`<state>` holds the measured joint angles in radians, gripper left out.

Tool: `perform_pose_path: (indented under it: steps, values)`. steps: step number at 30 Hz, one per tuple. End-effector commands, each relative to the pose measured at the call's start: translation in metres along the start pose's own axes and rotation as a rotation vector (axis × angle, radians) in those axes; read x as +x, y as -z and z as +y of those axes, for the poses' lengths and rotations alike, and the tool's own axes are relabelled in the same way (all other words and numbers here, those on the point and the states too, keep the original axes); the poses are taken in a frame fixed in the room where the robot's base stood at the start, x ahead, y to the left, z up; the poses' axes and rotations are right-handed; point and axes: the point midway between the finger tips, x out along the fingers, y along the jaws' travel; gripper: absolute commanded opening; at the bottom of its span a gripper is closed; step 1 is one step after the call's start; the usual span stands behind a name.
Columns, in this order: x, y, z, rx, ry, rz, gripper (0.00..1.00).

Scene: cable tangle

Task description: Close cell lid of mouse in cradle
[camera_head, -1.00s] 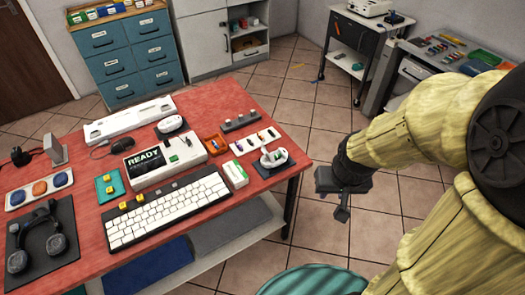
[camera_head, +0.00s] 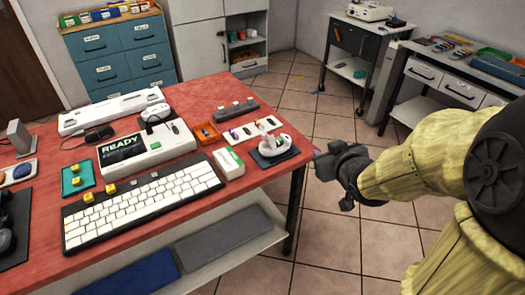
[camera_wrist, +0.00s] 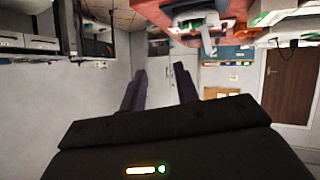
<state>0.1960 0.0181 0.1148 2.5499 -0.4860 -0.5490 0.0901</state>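The white mouse (camera_head: 273,144) sits in a dark cradle (camera_head: 280,158) near the right edge of the red table, in the head view. A white part sticks up at its left. It is too small to tell how the cell lid stands. In the wrist view, which looks upside down, a white shape with a green patch near the top, likely the mouse (camera_wrist: 190,18), shows beyond my fingers. My gripper (camera_head: 322,163) is just off the table's right edge, to the right of the mouse. Its two dark fingers are apart with nothing between them in the wrist view (camera_wrist: 160,85).
A white and green box (camera_head: 229,163) and a white keyboard (camera_head: 145,205) lie left of the cradle. A white strip with small parts (camera_head: 252,130) and a dark grey block (camera_head: 236,109) lie behind. The floor right of the table (camera_head: 325,230) is clear.

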Motion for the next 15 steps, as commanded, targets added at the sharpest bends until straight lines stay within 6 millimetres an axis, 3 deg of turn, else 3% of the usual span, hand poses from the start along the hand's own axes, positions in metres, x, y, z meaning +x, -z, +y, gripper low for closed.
perform_pose_path:
  steps: [1, 6, 15]
  values:
    - [0.012, -0.015, -0.006, -0.014, 0.014, 0.046, 0.31]
    - [0.027, -0.021, -0.024, -0.063, 0.078, 0.207, 0.31]
    - [0.037, -0.035, -0.06, -0.126, 0.219, 0.47, 0.31]
